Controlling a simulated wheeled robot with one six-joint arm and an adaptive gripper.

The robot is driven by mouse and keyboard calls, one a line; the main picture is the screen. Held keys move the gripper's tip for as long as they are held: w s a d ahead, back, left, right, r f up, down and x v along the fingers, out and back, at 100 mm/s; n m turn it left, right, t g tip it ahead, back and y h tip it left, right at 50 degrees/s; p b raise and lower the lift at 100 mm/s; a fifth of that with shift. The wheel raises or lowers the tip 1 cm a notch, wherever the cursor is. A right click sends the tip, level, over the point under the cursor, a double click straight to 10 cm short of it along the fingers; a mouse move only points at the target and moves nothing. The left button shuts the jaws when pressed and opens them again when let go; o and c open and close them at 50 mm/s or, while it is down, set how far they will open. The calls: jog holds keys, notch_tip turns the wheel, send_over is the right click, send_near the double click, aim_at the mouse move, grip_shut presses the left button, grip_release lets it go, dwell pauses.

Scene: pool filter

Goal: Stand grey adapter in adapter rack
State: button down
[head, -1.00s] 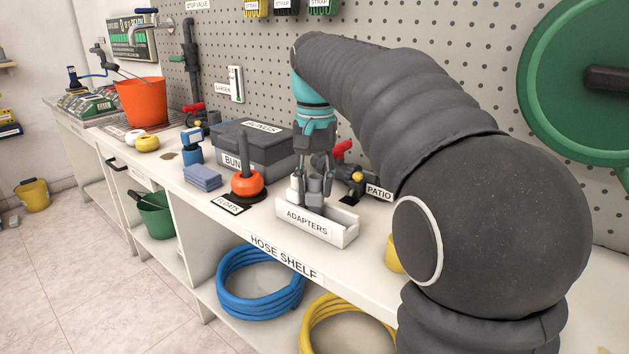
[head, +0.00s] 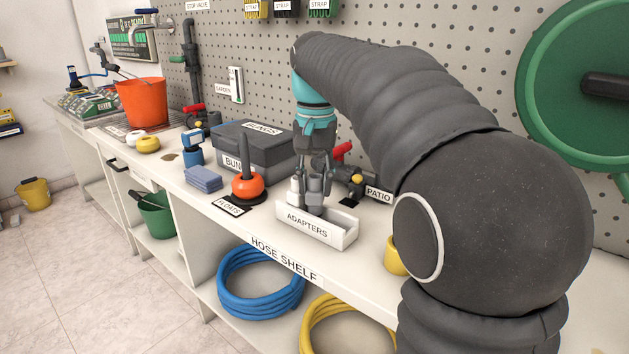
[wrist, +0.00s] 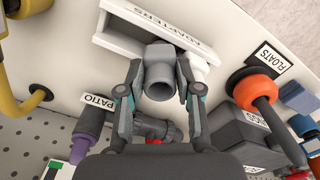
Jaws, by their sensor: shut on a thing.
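The grey adapter (head: 315,187) is upright between the fingers of my gripper (head: 317,172), which is shut on it. In the wrist view the adapter (wrist: 159,76) shows its round open end, with a fingertip on each side. The white adapter rack (head: 322,232), labelled ADAPTERS, is directly below; its wall also shows in the wrist view (wrist: 125,38). The grey adapter's lower end is inside the rack's outline, behind the front wall; I cannot tell whether it touches the floor. A white adapter (head: 295,190) stands just left of it in the rack.
An orange float (head: 248,185) on a dark post stands left of the rack, with a grey bungs box (head: 255,148) behind. The patio valve (head: 354,182) is close behind on the right. A yellow object (head: 395,258) is at the right. The rack's right end is empty.

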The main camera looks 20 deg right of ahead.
jog(key=c, duration=0.7)
grip_release()
jog(key=shift+r, duration=2.55)
jog(key=shift+r, duration=0.1)
